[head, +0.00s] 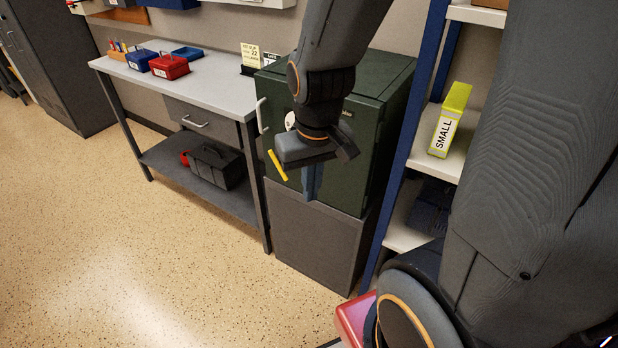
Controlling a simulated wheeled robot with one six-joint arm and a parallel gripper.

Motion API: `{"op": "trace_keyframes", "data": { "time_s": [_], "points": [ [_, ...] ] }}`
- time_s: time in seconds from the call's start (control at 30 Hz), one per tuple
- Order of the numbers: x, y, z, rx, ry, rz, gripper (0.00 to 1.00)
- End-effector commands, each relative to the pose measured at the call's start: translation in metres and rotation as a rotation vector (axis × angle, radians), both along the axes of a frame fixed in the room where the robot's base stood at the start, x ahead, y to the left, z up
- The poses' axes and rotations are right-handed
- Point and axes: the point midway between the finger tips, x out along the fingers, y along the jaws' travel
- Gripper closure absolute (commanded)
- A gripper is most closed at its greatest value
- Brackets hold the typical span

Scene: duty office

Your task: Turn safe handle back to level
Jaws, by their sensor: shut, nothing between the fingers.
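The dark green safe (352,188) stands right of the workbench on a grey base cabinet. A yellow bar (277,165), which looks like the safe handle, shows at the front of the door. It is tilted, its upper end to the left and its lower end to the right. My gripper (311,190) is in front of the door, just right of the bar, pointing down. Its fingers are together and empty. Whether it touches the bar cannot be told. A pale round dial (290,120) and the bar's inner end are partly hidden behind my gripper and wrist.
The workbench (220,93) holds a blue box (141,60) and a red box (169,67). A blue-framed shelf (405,150) stands close on the right. Floor (150,240) in front is clear.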

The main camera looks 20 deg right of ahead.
Motion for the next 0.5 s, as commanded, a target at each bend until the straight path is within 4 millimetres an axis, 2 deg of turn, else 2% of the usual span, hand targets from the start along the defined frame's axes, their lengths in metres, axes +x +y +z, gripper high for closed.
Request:
{"op": "trace_keyframes", "data": {
  "time_s": [0.4,0.5],
  "points": [
    [0.0003,0.0003,-0.0004,0.000,-0.001,0.001,1.00],
    [0.0094,0.0051,-0.0077,0.005,-0.018,0.028,1.00]
  ]
}}
